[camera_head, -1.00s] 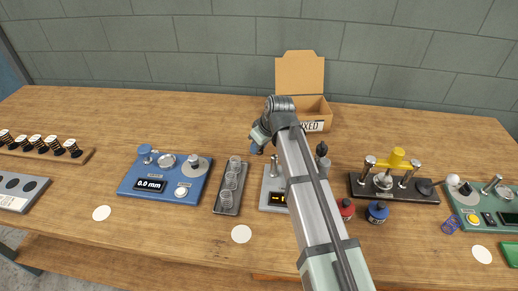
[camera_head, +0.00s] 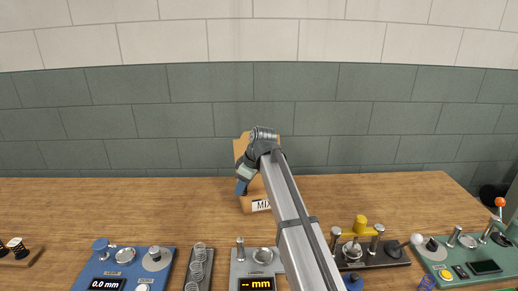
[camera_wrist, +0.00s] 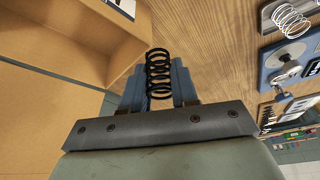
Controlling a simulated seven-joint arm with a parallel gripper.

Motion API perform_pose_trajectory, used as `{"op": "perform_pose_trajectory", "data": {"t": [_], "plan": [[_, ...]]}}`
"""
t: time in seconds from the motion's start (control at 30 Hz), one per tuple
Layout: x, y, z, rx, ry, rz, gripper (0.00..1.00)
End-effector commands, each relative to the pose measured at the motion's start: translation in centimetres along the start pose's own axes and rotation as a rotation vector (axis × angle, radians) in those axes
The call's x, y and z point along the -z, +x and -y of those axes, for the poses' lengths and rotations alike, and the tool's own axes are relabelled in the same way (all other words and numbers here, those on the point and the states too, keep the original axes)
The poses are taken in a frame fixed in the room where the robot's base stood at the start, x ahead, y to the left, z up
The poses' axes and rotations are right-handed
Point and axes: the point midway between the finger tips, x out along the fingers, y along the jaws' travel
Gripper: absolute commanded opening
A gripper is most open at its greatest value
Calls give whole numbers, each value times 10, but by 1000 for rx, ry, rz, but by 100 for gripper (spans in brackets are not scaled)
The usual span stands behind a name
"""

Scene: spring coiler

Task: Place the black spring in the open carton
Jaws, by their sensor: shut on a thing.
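The black spring (camera_wrist: 159,73) is held between the blue fingers of my gripper (camera_wrist: 158,88) in the wrist view. In the head view my gripper (camera_head: 242,187) points down at the left side of the open carton (camera_head: 245,205), and the spring cannot be made out there. The carton is brown cardboard with its lid raised at the back and a label starting "MIX" on its front. My arm hides part of it. In the wrist view the carton (camera_wrist: 60,75) fills the left side, with the spring just right of its wall.
In front of the carton stand a blue gauge (camera_head: 125,270), a tray of silver springs (camera_head: 198,268), a grey device with a display (camera_head: 256,284), a yellow-topped fixture (camera_head: 361,235) and a green device (camera_head: 465,265).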

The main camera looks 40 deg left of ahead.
Motion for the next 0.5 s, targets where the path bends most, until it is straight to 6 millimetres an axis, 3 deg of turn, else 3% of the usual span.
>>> {"op": "perform_pose_trajectory", "data": {"t": [0.03,0.2,0.4,0.5], "plan": [[0,-2,-32,15,-33,0,0],[-16,-9,-94,66,-156,-7,0],[-33,-16,-137,101,-253,-22,0],[-37,-17,-147,110,-277,-28,0]]}}
